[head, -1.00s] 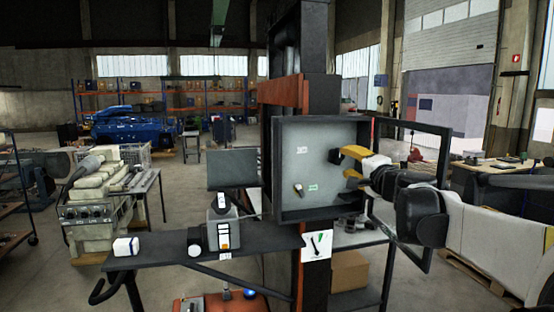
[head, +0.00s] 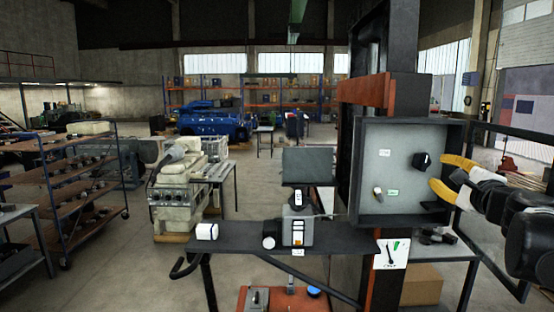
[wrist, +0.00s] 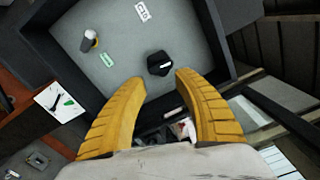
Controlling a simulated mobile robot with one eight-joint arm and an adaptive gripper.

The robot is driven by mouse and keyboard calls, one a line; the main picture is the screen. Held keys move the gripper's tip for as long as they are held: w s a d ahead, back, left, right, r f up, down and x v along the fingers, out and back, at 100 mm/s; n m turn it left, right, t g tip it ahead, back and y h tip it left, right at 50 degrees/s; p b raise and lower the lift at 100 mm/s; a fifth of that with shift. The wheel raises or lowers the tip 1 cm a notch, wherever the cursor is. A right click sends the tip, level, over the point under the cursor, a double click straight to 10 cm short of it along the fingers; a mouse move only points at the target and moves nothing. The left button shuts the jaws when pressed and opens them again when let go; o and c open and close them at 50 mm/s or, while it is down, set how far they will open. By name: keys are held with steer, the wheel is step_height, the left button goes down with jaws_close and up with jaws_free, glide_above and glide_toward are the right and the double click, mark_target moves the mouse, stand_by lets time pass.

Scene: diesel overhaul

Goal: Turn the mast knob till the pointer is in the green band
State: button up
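The black mast knob (head: 421,161) sits on the grey back panel of an open box on the mast. It shows in the wrist view (wrist: 160,63) just beyond and between my fingertips. My gripper (head: 441,174) has yellow fingers, spread open and empty; in the wrist view (wrist: 161,80) they are short of the knob, with no visible contact. The white dial (head: 391,253) hangs below the box, with a black pointer and a green band. The pointer appears to lie left of the green, apart from it; it is small. The dial also shows in the wrist view (wrist: 63,115).
A second, pale-tipped knob (head: 378,193) sits lower left on the panel, beside a green label (head: 393,192). A dark bench (head: 240,232) extends left.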

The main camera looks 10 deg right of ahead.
mark_target(425, 163)
steer(key=shift+w+d+m+b, duration=0.15)
steer(key=shift+w+m, duration=0.45)
steer(key=shift+m, duration=2)
steer(key=shift+w+d+m+b, duration=0.15)
steer(key=shift+w+m, duration=0.45)
steer(key=shift+m, duration=2)
steer(key=shift+w+d+m+b, duration=0.15)
steer(key=shift+w+m, duration=0.45)
steer(key=shift+m, duration=2)
steer(key=shift+w, duration=0.15)
steer(key=shift+x, duration=1.5)
steer(key=shift+c, duration=0.4)
jaws_close()
steer(key=n, duration=0.5)
